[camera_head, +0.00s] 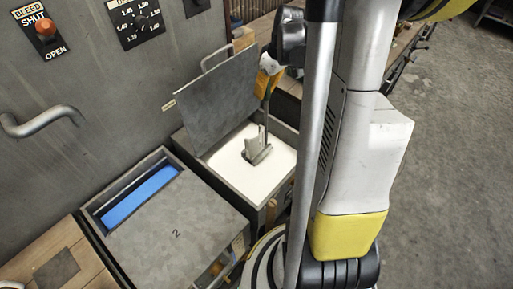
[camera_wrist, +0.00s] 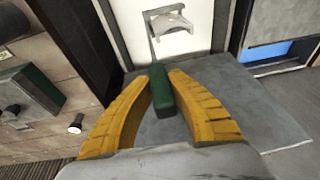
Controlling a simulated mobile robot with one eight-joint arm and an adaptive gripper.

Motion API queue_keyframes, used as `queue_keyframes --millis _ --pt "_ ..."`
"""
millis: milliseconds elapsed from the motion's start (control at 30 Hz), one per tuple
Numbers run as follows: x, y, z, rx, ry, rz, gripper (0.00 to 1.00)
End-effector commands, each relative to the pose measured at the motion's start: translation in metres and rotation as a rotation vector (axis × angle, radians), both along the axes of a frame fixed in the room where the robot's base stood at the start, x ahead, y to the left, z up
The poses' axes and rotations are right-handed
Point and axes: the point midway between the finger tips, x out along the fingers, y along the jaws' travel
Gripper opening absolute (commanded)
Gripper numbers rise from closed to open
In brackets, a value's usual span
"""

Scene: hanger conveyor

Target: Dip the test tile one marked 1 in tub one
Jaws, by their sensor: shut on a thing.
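My gripper (camera_wrist: 162,78) is shut on a dark green handle (camera_wrist: 161,93). A thin rod runs from the handle to a pale grey piece (camera_wrist: 170,22), which seems to be the test tile. In the head view the tile (camera_head: 255,142) is at the white surface in an open tub (camera_head: 285,137), below my gripper (camera_head: 268,84). I cannot tell how deep it sits. Its mark is not readable. The tub's number is not visible. Its grey lid (camera_head: 205,97) stands raised on the left side.
A second tub has a grey lid marked 2 (camera_head: 180,250), partly open over blue contents (camera_head: 140,198). A grey panel with a handle (camera_head: 40,122), a lever and a dial (camera_head: 140,20) stands behind. Another green-handled thing (camera_wrist: 30,90) lies on wood. Clear floor is at right.

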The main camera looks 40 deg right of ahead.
Motion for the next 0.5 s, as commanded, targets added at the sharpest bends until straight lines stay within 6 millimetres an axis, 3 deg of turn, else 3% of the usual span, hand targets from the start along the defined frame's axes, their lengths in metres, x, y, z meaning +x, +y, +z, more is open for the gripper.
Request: queue_keyframes --millis 500 --pt "0.000 0.000 0.058 0.000 0.000 0.000 0.00"
